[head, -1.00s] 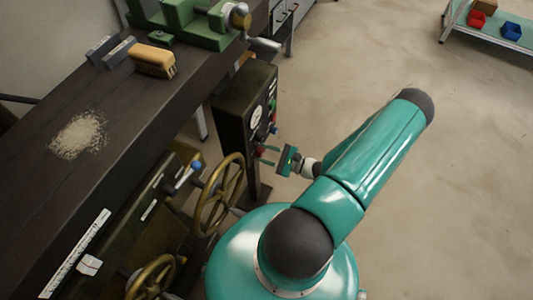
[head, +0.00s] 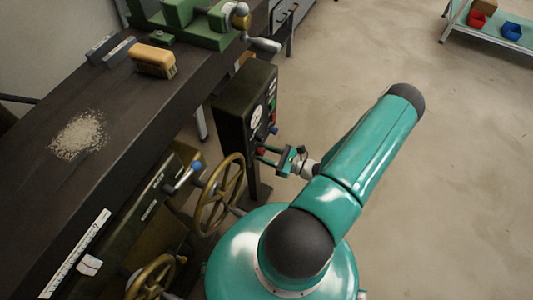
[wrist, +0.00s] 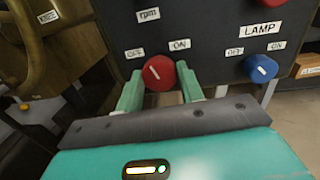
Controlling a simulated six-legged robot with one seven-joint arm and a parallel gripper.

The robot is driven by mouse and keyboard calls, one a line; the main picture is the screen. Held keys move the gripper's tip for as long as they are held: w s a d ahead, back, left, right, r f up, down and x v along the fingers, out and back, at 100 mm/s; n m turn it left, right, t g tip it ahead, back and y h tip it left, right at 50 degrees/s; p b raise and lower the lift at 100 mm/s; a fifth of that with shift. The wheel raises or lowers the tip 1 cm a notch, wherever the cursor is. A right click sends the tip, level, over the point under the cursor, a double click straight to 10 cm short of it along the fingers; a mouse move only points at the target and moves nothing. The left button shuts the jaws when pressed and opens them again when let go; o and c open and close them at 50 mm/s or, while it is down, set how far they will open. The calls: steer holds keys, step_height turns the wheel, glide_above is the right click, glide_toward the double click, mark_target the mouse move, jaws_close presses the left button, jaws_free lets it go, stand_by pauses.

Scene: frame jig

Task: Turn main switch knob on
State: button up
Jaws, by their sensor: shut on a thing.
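The red knob (wrist: 158,73) sits on the dark panel (wrist: 215,65) between an OFF label (wrist: 135,53) and an ON label (wrist: 180,45). Its white pointer mark leans to the upper left, toward OFF. In the head view the red knob (head: 261,151) is small on the front of the control box. My gripper (wrist: 160,80) has one finger on each side of the red knob and is shut on it. It also shows in the head view (head: 267,155), reaching the box from the right. The exact finger contact is partly hidden.
A blue knob (wrist: 261,68) with a LAMP label and its own OFF and ON labels sits right of the red knob. A brass handwheel (head: 220,194) stands close to the left of my arm. The bench (head: 110,130) fills the left; open floor (head: 460,170) lies right.

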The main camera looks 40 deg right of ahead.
steer(key=m, duration=0.6)
steer(key=shift+m+t, duration=0.3)
steer(key=shift+m, duration=0.1)
steer(key=m+h, duration=0.1)
steer(key=m, duration=0.5)
steer(key=shift+a+m, duration=0.1)
steer(key=shift+m, duration=0.3)
steer(key=o, duration=1)
steer(key=shift+f, duration=0.1)
steer(key=v, duration=1.4)
steer(key=shift+a+f, duration=0.1)
steer(key=shift+f, duration=0.1)
